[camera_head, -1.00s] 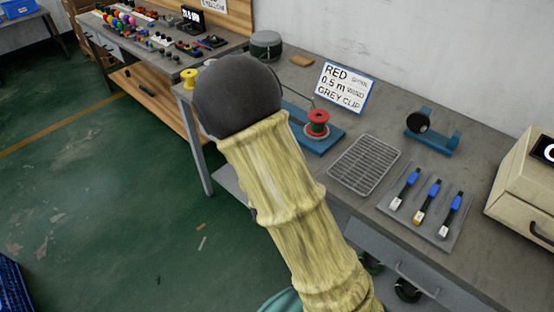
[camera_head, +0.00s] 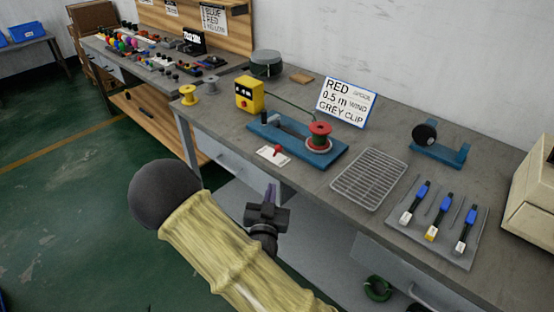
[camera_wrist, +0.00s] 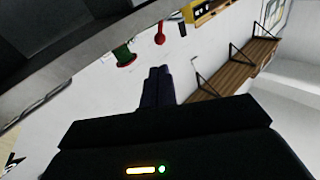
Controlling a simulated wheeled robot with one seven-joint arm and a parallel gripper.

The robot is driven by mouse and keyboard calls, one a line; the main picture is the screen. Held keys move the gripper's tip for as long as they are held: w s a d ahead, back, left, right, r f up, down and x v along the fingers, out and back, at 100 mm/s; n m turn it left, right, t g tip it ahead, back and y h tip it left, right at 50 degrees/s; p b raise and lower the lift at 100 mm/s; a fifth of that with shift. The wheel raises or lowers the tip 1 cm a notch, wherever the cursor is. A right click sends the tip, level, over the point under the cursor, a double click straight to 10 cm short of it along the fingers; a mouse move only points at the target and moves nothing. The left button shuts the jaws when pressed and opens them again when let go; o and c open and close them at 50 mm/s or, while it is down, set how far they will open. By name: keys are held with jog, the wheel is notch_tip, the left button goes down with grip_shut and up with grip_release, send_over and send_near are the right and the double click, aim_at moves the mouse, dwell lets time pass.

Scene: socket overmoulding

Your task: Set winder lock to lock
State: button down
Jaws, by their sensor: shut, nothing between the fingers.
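The winder is a blue base (camera_head: 335,158) on the grey bench, with a yellow counter box (camera_head: 249,94) and a red spool (camera_head: 320,134). A small red-knobbed lever (camera_head: 277,150) stands on a white plate (camera_head: 268,158) at the front edge of the bench; I take it for the winder lock, but cannot read its plate. The red knob also shows in the wrist view (camera_wrist: 160,38), beyond the fingers. My gripper (camera_head: 270,190) is in front of the bench edge, below and apart from the lever. Its fingers (camera_wrist: 157,85) are shut and empty.
A sign (camera_head: 346,103) stands behind the winder. A wire rack (camera_head: 368,178), a tray with clip tools (camera_head: 432,240) and a blue stand (camera_head: 438,152) lie to the right. Yellow (camera_head: 188,94) and grey (camera_head: 211,85) spools stand to the left. Drawers sit under the bench top.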

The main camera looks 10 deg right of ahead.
aim_at(277, 151)
jog(key=x, duration=1.3)
jog(key=shift+f+p, duration=0.1)
jog(key=shift+p, duration=0.2)
